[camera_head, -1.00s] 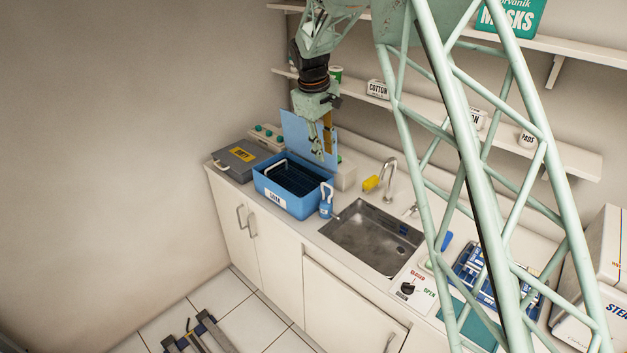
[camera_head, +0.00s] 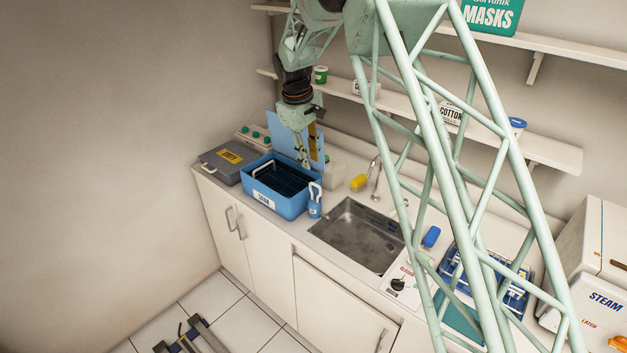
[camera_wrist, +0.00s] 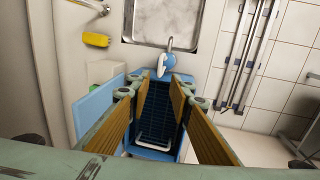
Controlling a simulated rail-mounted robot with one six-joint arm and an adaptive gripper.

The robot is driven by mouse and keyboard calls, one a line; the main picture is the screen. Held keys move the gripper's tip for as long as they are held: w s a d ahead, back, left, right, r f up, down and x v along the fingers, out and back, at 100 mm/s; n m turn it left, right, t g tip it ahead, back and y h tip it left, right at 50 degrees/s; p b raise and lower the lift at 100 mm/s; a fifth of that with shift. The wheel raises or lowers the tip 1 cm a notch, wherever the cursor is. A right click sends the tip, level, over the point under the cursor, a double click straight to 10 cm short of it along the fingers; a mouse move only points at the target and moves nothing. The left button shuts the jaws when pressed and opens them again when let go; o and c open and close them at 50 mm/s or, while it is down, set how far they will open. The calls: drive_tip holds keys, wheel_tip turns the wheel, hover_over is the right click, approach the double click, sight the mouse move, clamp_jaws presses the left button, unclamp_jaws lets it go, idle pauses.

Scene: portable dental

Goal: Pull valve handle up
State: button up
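My gripper (camera_head: 308,158) hangs over the blue tub (camera_head: 297,207), far left of the knob. In the wrist view my gripper (camera_wrist: 163,95) has its two brown-padded fingers spread, with nothing held between them. Below them are the dark wire basket and its white handle (camera_wrist: 155,147). The knob is not seen in the wrist view.
A blue bottle with a white top (camera_head: 314,205) stands beside the tub, its raised blue lid (camera_head: 285,138) behind. The sink (camera_head: 355,238) and tap (camera_head: 376,178) lie between tub and knob. A blue rack (camera_head: 450,268) and white steam box (camera_head: 598,305) are right.

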sight(314, 184)
drive_tip(key=shift+w+d+f+p, duration=0.2)
drive_tip(key=shift+w+f, duration=0.1)
drive_tip(key=shift+f, duration=1.45)
drive_tip(key=shift+w+d+f+p, duration=0.15)
drive_tip(key=shift+w+d+f, duration=0.15)
drive_tip(key=shift+f, duration=1.5)
drive_tip(key=shift+w+d+f+p, duration=0.15)
drive_tip(key=shift+w+f, duration=0.15)
drive_tip(key=shift+f, duration=1.45)
drive_tip(key=shift+c, duration=0.9)
clamp_jaws()
